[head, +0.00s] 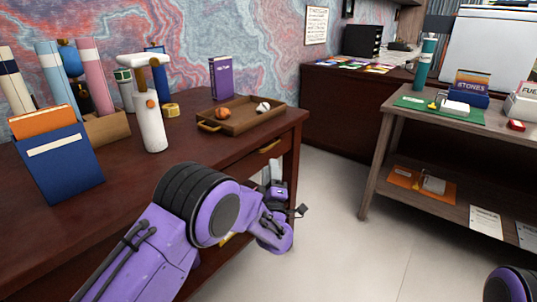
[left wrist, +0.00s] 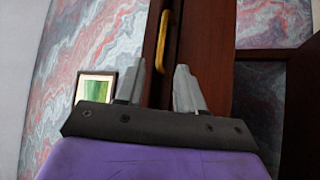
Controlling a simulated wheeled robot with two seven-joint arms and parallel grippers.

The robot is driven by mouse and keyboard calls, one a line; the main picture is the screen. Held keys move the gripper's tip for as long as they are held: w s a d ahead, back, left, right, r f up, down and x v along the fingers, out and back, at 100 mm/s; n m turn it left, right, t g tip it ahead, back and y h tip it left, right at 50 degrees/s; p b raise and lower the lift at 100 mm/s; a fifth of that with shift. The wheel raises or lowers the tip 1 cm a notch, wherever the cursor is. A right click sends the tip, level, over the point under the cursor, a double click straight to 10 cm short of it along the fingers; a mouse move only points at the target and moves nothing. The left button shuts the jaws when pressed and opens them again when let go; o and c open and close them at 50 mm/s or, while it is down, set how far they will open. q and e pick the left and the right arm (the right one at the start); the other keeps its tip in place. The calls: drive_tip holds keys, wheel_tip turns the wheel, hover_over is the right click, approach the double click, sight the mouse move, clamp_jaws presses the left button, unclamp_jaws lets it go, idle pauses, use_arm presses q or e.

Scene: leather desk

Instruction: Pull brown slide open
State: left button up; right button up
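The brown slide (head: 238,167) is the dark wooden drawer front under the desk top, partly hidden behind my left arm. It bears a brass handle (head: 269,146). My left gripper (head: 275,172) is at the desk's front, just below and near that handle. In the left wrist view the handle (left wrist: 164,42) appears beyond the two spread fingertips of the left gripper (left wrist: 160,72). The fingers are open, with nothing seen between them, and look apart from the handle. My right gripper is out of view; only a bit of my right arm shows.
The desk top (head: 205,150) carries a brown tray (head: 240,129), a white bottle (head: 150,125), a purple book (head: 221,78) and a blue box (head: 60,165). A second table (head: 400,128) stands at right. Free floor (head: 325,215) lies between.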

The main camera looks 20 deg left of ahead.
use_arm(q)
drive_tip(key=x, duration=0.7)
drive_tip(key=shift+w+a, duration=0.1)
clamp_jaws()
